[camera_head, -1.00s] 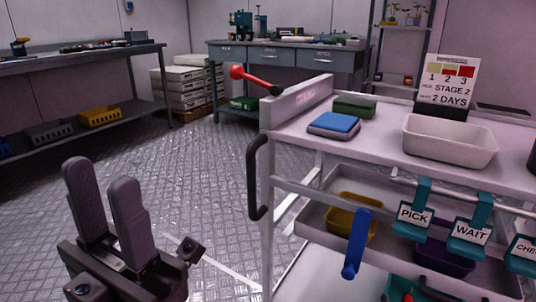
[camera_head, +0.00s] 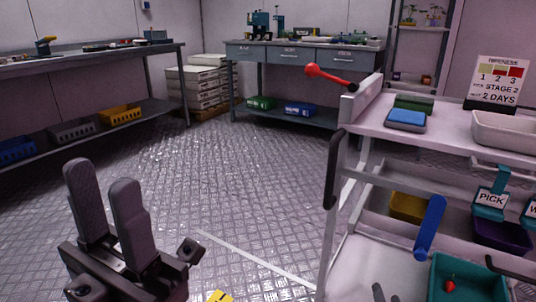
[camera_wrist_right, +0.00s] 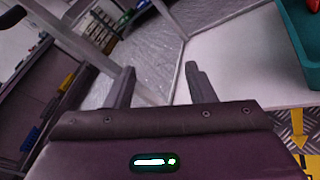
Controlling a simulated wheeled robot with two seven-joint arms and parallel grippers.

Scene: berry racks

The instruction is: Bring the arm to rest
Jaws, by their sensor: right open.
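My left gripper (camera_head: 103,180) stands in the lower left of the head view, with its two dark fingers pointing up and apart. Nothing is between them. My right gripper (camera_wrist_right: 158,72) shows in the right wrist view with its fingers spread wide and nothing between them. Behind its fingers are floor and a pale shelf surface. In the head view, a small dark tip at the bottom edge, left of the teal tray, may be part of it; I cannot tell. The right arm is otherwise out of the head view.
A white cart (camera_head: 337,215) with a black handle fills the right side. A teal tray (camera_head: 441,293) holding a red berry is low on it; the tray also shows in the right wrist view (camera_wrist_right: 291,35). Workbenches line the back and left. The middle floor (camera_head: 230,180) is clear.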

